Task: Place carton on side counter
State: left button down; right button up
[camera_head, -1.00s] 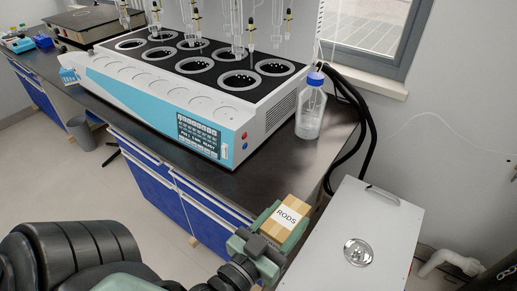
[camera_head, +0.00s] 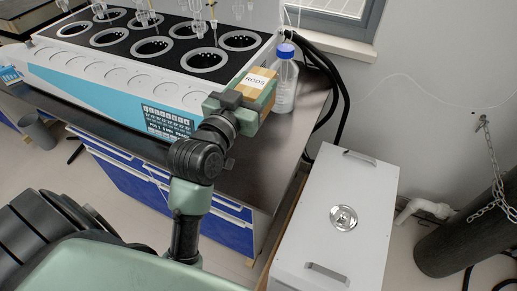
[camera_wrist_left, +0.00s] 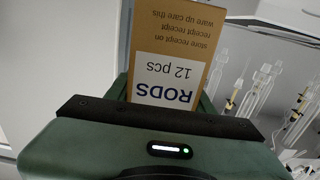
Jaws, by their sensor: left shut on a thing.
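The carton (camera_head: 254,88) is a small brown box with a white label reading RODS. My left gripper (camera_head: 246,96) is shut on it and holds it in front of the distiller's right end, beside the blue-capped bottle. The carton appears raised above the dark counter (camera_head: 245,165); the gripper and forearm hide what is directly below. In the left wrist view the carton (camera_wrist_left: 172,60) shows upside-down print, RODS 12 pcs, between the fingers of my left gripper (camera_wrist_left: 160,100). My right gripper is not in view.
The long white and blue distiller (camera_head: 110,85) fills much of the counter, with glassware above it. The clear bottle (camera_head: 285,85) stands close to the carton. Bare counter lies at the front right. A white metal box (camera_head: 330,235) stands at right, beside a dark cylinder (camera_head: 470,240) with a chain.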

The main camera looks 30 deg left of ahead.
pick_arm(q)
notch_tip(320, 180, down, 19)
jog(key=b, duration=0.3)
jog(key=shift+f, duration=0.15)
jog(key=c, duration=0.6)
grip_release()
jog(key=shift+s, duration=0.1)
